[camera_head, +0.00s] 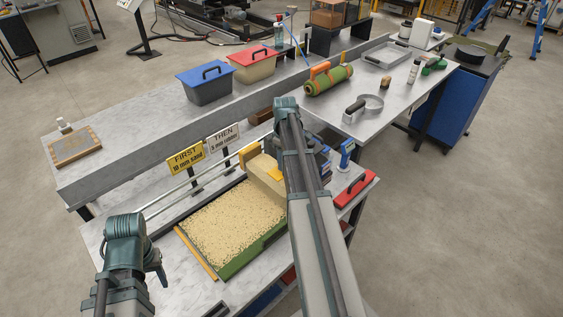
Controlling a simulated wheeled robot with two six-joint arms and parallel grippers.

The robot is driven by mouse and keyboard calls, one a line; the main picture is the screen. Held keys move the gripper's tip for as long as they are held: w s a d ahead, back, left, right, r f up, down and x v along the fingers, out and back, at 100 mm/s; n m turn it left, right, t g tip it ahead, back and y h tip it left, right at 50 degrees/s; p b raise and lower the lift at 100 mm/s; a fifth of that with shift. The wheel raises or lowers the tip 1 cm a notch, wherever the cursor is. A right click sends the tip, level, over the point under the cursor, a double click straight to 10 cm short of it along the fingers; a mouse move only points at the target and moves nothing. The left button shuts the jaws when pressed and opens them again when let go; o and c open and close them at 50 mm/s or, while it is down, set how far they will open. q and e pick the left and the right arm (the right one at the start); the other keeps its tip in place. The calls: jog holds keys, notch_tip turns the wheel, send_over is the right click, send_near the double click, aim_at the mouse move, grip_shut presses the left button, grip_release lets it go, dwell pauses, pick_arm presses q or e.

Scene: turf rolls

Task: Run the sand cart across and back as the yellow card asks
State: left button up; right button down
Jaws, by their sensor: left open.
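The sand cart (266,178), a cream hopper with yellow ends, stands across the far right end of the green turf bed (238,262). Pale sand grains (228,222) cover the bed in front of it. My right arm hides the cart's right side. The yellow card (185,158) reads "FIRST 10 mm sand". A paler card (223,137) beside it reads "THEN 3 mm rubber". My left gripper (159,266) is open and empty at the lower left, apart from the cart. My right gripper is hidden behind its own arm.
A metal rail (190,187) runs along the bed's far side. Blue-lidded (206,85) and red-lidded (252,65) bins stand on the back ledge. A green turf roll (328,80) lies on the right table. A red-handled tool (354,190) lies right of my right arm.

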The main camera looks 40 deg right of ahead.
jog(key=shift+w+d, duration=0.1)
jog(key=shift+d, duration=0.2)
jog(key=c, duration=0.9)
grip_release()
jog(key=o, duration=0.4)
jog(key=shift+d, duration=0.1)
jog(key=shift+o, duration=0.2)
jog(key=shift+r+p, duration=0.8)
notch_tip(320, 180, up, 12)
jog(key=p, duration=1.2)
